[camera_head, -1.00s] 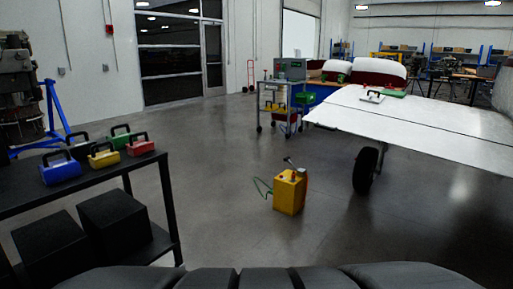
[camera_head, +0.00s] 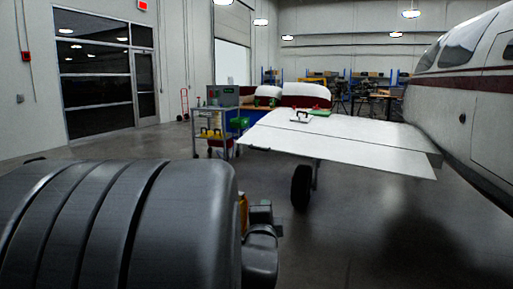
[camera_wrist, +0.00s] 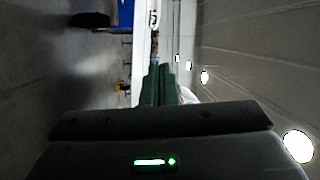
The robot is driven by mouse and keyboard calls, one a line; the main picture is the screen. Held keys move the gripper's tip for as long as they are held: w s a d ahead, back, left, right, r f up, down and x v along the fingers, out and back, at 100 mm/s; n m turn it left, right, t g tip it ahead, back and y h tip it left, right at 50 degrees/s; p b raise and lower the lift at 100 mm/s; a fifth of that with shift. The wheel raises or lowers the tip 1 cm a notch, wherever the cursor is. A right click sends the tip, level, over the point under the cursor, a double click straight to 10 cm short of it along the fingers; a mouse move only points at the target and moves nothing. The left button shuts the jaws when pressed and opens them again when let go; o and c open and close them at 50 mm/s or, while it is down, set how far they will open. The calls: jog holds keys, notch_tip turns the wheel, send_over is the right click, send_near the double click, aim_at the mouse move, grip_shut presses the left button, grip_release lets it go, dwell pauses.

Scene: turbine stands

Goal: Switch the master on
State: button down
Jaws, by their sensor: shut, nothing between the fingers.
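I cannot make out a master switch in either view. A white aircraft (camera_head: 460,85) with dark red stripes stands at the right in the head view, its wing (camera_head: 350,138) reaching left. A sliver of a yellow unit (camera_head: 243,213) shows behind my grey arm, which hides most of it. My gripper (camera_wrist: 162,68) shows in the wrist view as two dark green fingers, close together with nothing between them. They point into the open room. That view is turned on its side. The head view does not clearly show the gripper.
A trolley (camera_head: 214,128) with coloured boxes stands left of the wing. A black wheel (camera_head: 301,187) stands on the floor under the wing. A clamp-like handled thing (camera_head: 300,117) lies on the wing. Floor is open between trolley and glass door (camera_head: 145,85).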

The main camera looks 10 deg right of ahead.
jog(key=s+d+r+m+h, duration=0.1)
jog(key=d+r+m+h, duration=0.3)
jog(key=m, duration=0.4)
jog(key=s+d+r+m+t+h+b, duration=0.1)
jog(key=s+d+r+m+h, duration=0.1)
jog(key=d+r+m+h, duration=0.2)
notch_tip(320, 180, up, 2)
jog(key=m+h, duration=0.1)
jog(key=m, duration=0.2)
jog(key=shift+m+t+h, duration=0.3)
jog(key=shift+m, duration=0.1)
jog(key=shift+s+d, duration=0.1)
jog(key=shift+d, duration=0.05)
